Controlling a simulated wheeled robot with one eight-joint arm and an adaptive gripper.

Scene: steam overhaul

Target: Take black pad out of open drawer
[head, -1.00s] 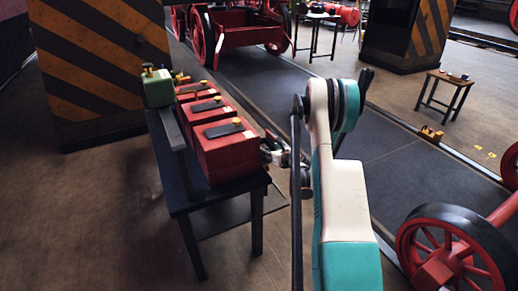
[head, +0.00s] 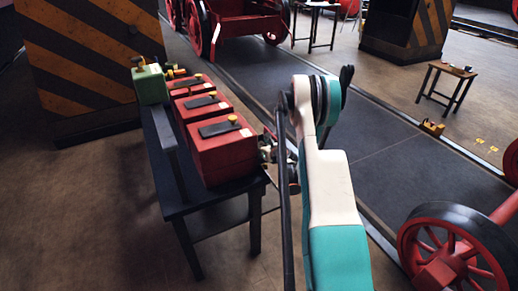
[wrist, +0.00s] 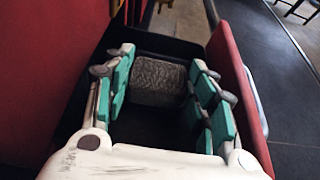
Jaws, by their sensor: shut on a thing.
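The black pad (wrist: 158,82) shows in the wrist view as a dark grey block with a rough, mottled face. It is at the far end of the open drawer (wrist: 160,44), which has a dark inside and a red front on the right. My gripper (wrist: 161,62) reaches over the drawer with its teal-padded fingers on both sides of the pad, shut on it. Whether the pad touches the drawer floor I cannot tell. In the head view the gripper is small beside the nearest red cabinet (head: 222,158), and the pad cannot be made out.
Several red boxes and a green box (head: 150,85) stand on a dark table (head: 215,195). A red wheel (head: 455,250) is at the lower right. A small table (head: 448,72) stands farther back.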

